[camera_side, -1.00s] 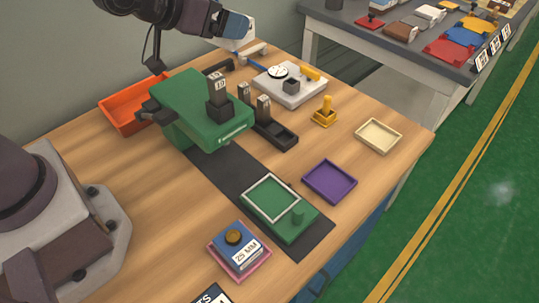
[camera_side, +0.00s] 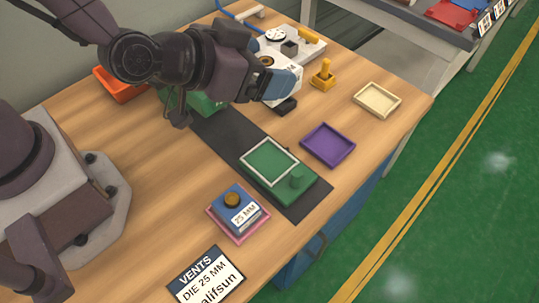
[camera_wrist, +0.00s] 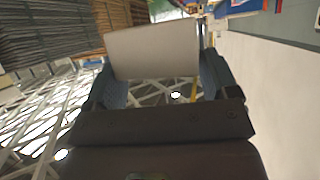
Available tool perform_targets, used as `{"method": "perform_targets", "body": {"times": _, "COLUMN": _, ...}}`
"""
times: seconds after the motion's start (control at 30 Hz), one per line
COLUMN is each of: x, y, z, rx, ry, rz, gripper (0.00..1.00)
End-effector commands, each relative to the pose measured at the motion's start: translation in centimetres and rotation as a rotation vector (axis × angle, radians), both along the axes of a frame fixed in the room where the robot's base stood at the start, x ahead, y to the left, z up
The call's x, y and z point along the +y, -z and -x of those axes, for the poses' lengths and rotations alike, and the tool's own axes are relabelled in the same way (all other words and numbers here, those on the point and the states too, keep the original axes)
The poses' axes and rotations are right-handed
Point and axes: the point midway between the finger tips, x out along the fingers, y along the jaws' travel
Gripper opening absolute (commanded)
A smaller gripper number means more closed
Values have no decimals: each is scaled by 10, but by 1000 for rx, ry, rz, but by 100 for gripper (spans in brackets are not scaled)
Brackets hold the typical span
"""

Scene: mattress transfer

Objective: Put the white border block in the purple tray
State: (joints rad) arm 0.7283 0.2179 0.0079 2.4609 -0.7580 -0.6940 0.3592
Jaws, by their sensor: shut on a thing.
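My gripper (camera_side: 274,85) is shut on a white block (camera_side: 290,72) and holds it in the air above the back part of the wooden table. The block has a dark and gold round knob. In the wrist view it is a pale slab (camera_wrist: 152,50) between my two fingers (camera_wrist: 160,88). My fingers hide part of it, so I cannot make out its border or label. The purple tray (camera_side: 327,158) lies empty on the table, in front of and to the right of my gripper.
A green plate with a white frame (camera_side: 270,163) sits on a dark strip left of the purple tray. A blue 25 MM block (camera_side: 237,204) rests in a pink tray. An empty cream tray (camera_side: 377,112) and a yellow-handled stamp (camera_side: 322,79) stand behind. My arm partly hides the green press (camera_side: 205,103).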

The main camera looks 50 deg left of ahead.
Motion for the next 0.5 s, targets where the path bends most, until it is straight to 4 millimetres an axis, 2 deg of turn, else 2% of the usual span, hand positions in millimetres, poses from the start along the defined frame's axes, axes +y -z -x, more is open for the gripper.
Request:
{"method": "perform_targets", "body": {"times": 0.1, "x": 1, "y": 31, "z": 0, "rx": 7, "ry": -1, "rz": -6, "gripper": 55}}
{"method": "perform_targets", "body": {"times": 0.3, "x": 1, "y": 74, "z": 1, "rx": 6, "ry": 1, "rz": -2, "gripper": 55}}
{"method": "perform_targets", "body": {"times": 0.5, "x": 0, "y": 95, "z": 0, "rx": 1, "ry": 1, "rz": 2, "gripper": 55}}
